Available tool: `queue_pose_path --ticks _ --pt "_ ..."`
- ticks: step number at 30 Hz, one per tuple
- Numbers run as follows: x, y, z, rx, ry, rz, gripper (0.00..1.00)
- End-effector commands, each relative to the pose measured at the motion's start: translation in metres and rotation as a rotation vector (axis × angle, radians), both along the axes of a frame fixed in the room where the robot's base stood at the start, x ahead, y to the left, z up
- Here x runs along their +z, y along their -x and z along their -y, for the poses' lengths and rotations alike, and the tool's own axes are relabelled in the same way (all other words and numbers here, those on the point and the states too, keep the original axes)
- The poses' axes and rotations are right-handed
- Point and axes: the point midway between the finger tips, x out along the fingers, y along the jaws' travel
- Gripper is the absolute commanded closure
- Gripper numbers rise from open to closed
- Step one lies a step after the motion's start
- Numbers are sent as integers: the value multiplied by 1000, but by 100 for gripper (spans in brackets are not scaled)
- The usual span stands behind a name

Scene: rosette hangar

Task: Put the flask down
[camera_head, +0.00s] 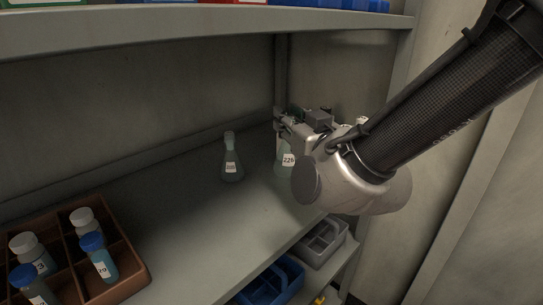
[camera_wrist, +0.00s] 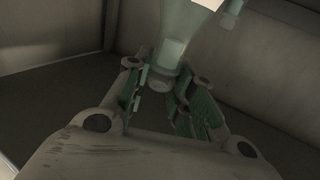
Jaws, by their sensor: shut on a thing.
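A pale green glass flask (camera_head: 280,158) with a white label reading 226 is at the right part of the shelf, partly hidden behind my arm's wrist. My gripper (camera_head: 284,123) is shut on its neck from the right. In the wrist view, the flask's neck (camera_wrist: 163,75) sits between the green-padded fingers of my gripper (camera_wrist: 160,88), with its wider body above. The flask looks upright. I cannot tell whether its base touches the shelf (camera_head: 185,215).
A second labelled flask (camera_head: 231,168) stands upright just left of the held one. A brown divided crate (camera_head: 131,270) with several capped bottles is at the front left. Blue (camera_head: 287,270) and grey (camera_head: 318,247) bins sit below. The shelf between crate and flasks is clear.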

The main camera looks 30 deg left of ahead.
Motion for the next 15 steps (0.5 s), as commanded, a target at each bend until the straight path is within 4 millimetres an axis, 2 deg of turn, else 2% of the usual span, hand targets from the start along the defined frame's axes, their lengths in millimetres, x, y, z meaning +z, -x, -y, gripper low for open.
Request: queue_pose_path --ticks 1,3,7,12,15 --pt "-11 0 0 0 4 0 100" --pt "-21 0 0 0 3 0 100" --pt "-33 0 0 0 1 0 100" --pt "-60 0 0 0 3 0 100" --pt "-68 0 0 0 0 0 100"
